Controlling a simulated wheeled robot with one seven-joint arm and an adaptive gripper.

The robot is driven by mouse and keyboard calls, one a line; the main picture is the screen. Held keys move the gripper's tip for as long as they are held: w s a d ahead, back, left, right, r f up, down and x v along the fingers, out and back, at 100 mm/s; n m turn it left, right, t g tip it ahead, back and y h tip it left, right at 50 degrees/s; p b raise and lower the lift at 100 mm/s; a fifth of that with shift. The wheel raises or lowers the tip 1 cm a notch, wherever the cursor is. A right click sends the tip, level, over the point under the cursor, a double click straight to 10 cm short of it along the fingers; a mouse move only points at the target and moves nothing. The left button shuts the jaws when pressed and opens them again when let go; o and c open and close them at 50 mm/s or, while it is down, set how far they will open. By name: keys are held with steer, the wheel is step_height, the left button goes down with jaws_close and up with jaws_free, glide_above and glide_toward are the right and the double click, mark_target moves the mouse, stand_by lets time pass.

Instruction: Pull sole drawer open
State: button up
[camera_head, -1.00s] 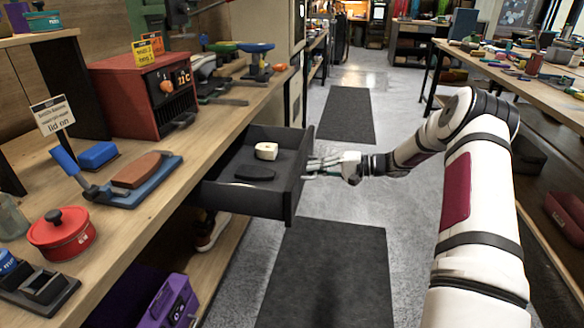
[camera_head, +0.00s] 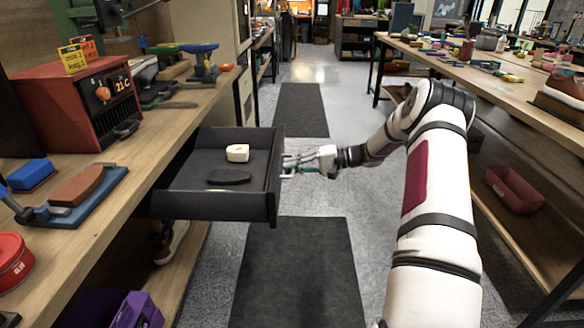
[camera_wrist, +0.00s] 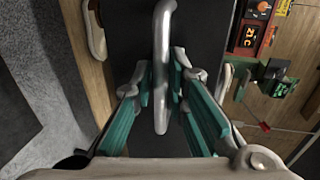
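The dark grey sole drawer (camera_head: 215,205) stands well out from under the left bench, with its front panel (camera_head: 275,178) facing right. Inside lie a black flat sole-shaped piece (camera_head: 229,176) and a cream block (camera_head: 237,153). My gripper (camera_head: 290,165) is at the outer side of the front panel. In the wrist view, the silver bar handle (camera_wrist: 162,60) runs between the green finger pads of my gripper (camera_wrist: 161,88), which are closed in around it. The fingers partly cover the front panel in that view.
A shoe (camera_head: 170,243) and a purple box (camera_head: 135,312) are below. Floor mats (camera_head: 298,275) lie in the clear aisle; another bench (camera_head: 500,85) stands right.

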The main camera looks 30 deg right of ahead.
steer(key=shift+o, duration=0.7)
steer(key=v, duration=1.2)
steer(key=shift+a, duration=0.1)
